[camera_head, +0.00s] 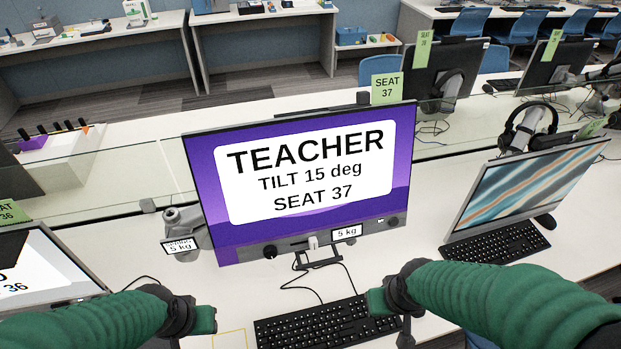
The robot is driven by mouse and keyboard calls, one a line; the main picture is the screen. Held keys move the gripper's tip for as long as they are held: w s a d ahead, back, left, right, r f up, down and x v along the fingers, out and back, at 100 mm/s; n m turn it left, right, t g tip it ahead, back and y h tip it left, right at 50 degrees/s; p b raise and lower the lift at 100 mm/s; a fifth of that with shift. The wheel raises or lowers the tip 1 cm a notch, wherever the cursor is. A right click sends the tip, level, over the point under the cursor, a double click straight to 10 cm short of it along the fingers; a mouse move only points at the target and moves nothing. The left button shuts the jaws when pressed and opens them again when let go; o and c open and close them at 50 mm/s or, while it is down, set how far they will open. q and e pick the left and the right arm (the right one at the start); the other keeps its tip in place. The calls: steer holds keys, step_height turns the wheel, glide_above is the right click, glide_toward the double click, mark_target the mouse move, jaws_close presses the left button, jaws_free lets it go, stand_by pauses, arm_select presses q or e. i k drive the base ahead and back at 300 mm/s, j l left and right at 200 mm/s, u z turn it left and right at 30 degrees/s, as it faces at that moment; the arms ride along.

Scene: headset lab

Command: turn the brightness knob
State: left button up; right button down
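The monitor (205,190) at centre shows "TEACHER, TILT 15 deg, SEAT 37" on a purple screen. Its lower bezel carries a dark round knob (270,251) at the left and another dark round knob (393,221) at the right. I cannot read which one is for brightness. A small white part (313,242) sits between them. My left gripper (205,320) is low in front of the desk, left of the keyboard. My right gripper (377,300) is over the keyboard's right end. Both are apart from the knobs, and their finger gaps cannot be made out.
A black keyboard (318,322) lies in front of the monitor, with cables behind it. A second monitor (525,187) and headphones (528,127) are at right. A glass divider (150,170) runs behind.

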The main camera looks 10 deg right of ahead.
mark_target(270, 251)
steer(key=j+z, duration=0.1)
steer(key=j, duration=0.55)
steer(key=k+j+z, duration=0.15)
steer(key=j, duration=0.5)
